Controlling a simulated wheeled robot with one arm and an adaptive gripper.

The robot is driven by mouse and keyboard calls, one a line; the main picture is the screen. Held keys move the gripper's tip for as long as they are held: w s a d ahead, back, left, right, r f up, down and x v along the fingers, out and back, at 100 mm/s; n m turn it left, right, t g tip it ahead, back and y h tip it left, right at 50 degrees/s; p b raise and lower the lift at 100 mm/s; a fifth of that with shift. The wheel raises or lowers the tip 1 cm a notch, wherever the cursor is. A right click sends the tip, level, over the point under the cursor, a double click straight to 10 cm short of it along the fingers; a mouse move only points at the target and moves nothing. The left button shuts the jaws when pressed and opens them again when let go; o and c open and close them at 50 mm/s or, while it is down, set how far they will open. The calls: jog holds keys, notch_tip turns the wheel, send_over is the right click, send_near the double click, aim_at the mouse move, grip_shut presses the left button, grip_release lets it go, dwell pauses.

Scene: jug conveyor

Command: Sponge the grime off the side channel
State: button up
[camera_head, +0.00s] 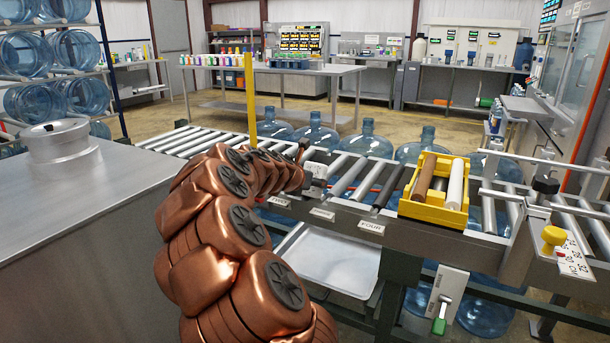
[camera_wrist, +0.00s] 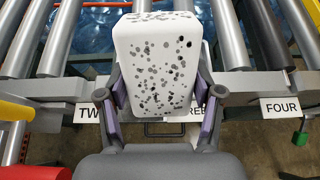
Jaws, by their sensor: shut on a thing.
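In the wrist view, my gripper (camera_wrist: 161,92) is shut on a white block with dark speckles, which looks like the sponge (camera_wrist: 155,60). Its two purple-padded fingers press on the block's sides. The conveyor's grey side channel (camera_wrist: 60,88) runs behind and below the sponge, with labels reading TW…, …REE and FOUR (camera_wrist: 283,107). The sponge covers part of the channel and labels. I cannot tell whether it touches the channel. In the head view, the side channel (camera_head: 345,213) runs along the conveyor's near edge; my arm hides part of it. No grime is clearly distinguishable.
A yellow crate (camera_head: 433,217) holding a brown and a white roller sits on the conveyor to the right. A yellow post (camera_head: 250,95) rises behind my arm. A white tray (camera_head: 328,262) lies below.

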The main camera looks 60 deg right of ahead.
jog(key=shift+s+p, duration=0.3)
jog(key=shift+p, duration=0.35)
jog(key=shift+w, duration=0.45)
jog(key=shift+w+r+p, duration=0.1)
jog(key=shift+w+p, duration=1.15)
jog(key=shift+w, duration=1.15)
jog(key=shift+w+a+f+p, duration=0.1)
jog(key=shift+w+p, duration=0.05)
jog(key=shift+w, duration=0.3)
jog(key=shift+w+f+p, duration=0.1)
jog(key=shift+w+p, duration=0.05)
jog(key=shift+w, duration=0.3)
jog(key=shift+r, duration=0.1)
notch_tip(320, 180, up, 6)
jog(key=p, duration=0.6)
